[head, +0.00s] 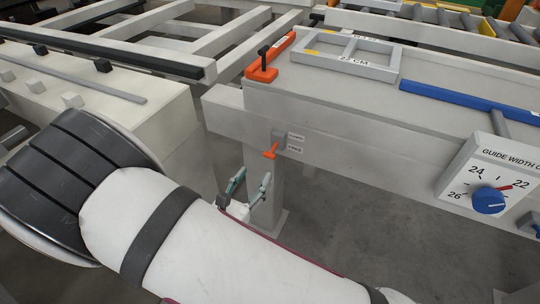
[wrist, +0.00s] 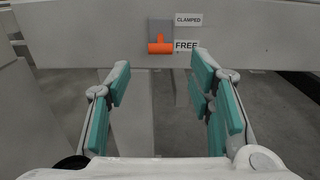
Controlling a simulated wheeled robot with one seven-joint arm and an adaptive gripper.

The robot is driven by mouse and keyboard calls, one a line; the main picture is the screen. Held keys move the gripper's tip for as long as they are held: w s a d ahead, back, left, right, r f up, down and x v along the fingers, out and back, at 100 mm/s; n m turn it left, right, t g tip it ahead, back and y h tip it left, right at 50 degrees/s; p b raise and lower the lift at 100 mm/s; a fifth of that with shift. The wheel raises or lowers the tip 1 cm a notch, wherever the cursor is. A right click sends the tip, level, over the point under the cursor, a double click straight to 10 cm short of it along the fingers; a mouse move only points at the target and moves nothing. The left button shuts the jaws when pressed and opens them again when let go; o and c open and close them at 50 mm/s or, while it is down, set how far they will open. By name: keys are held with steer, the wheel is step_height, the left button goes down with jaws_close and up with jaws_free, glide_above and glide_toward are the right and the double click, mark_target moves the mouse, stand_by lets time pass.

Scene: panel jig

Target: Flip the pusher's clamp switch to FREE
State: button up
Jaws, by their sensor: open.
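The clamp switch is a grey plate with an orange lever (head: 271,152) on the front face of the light grey beam; the lever also shows in the wrist view (wrist: 160,48). The lever is at the bottom of the plate, level with the FREE label (wrist: 186,45). The CLAMPED label (wrist: 188,19) is above it. My gripper (wrist: 161,82) is open and empty, its teal fingers spread left and right below the lever. In the head view my gripper (head: 250,186) is below the switch, apart from it.
A guide width dial with a blue knob (head: 488,200) is on the beam at right. An orange bracket (head: 262,74), a grey frame (head: 350,58) and a blue bar (head: 465,98) lie on top. A grey leg (head: 264,205) stands behind my gripper.

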mark_target(268, 156)
steer(key=b+x, duration=0.2)
steer(key=x, duration=0.8)
steer(key=shift+w, duration=0.15)
